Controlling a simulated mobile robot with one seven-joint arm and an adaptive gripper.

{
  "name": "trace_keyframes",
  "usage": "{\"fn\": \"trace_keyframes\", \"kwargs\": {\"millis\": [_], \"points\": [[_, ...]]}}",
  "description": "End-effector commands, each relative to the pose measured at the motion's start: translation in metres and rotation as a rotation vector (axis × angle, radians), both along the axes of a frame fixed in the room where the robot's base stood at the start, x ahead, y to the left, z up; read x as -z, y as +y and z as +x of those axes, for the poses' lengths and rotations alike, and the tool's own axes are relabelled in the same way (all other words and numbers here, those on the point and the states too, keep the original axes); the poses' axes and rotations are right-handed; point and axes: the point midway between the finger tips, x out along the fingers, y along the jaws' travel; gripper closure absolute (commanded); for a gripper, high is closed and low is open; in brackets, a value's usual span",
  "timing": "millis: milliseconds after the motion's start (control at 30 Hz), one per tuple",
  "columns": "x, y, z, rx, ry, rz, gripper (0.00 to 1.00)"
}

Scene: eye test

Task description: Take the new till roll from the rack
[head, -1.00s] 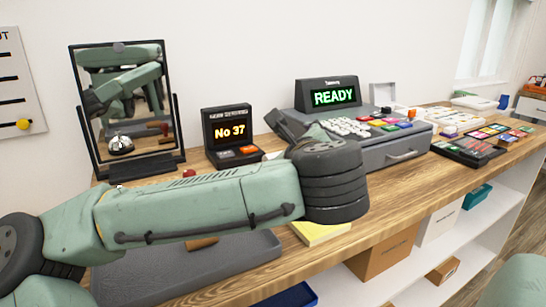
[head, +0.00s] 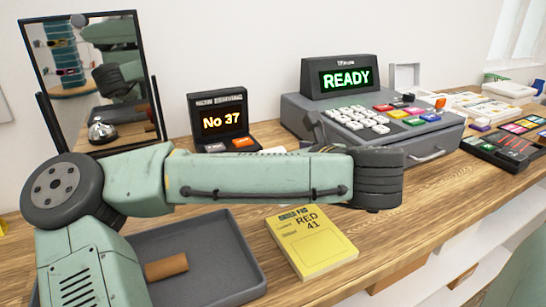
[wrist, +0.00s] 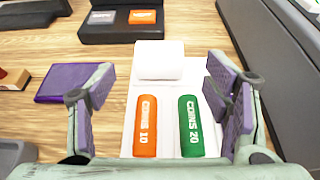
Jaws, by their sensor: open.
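In the wrist view, a white rounded piece (wrist: 160,58) lies at the far end of a white holder (wrist: 171,118). It looks like the till roll on its rack, though I cannot be sure. An orange roll marked COINS 10 (wrist: 145,126) and a green roll marked COINS 20 (wrist: 190,126) lie side by side on the holder, nearer to me. My gripper (wrist: 161,80) is open and empty, its purple-padded fingers on either side of the holder. The white piece is just beyond the fingertips, with clear gaps. In the head view, my arm hides most of the gripper and holder.
The grey till (head: 418,141) stands close on the right. The No 37 display (head: 222,118) is behind the holder. A purple pad (wrist: 66,83) lies to its left. A mirror (head: 93,85) stands back left.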

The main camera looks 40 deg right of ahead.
Motion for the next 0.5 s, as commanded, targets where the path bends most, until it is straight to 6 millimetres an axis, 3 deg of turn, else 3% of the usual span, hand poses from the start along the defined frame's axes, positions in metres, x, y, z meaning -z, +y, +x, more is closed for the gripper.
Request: {"fn": "trace_keyframes", "kwargs": {"millis": [500], "points": [[0.016, -0.011, 0.059, -0.004, 0.000, -0.001, 0.29]]}}
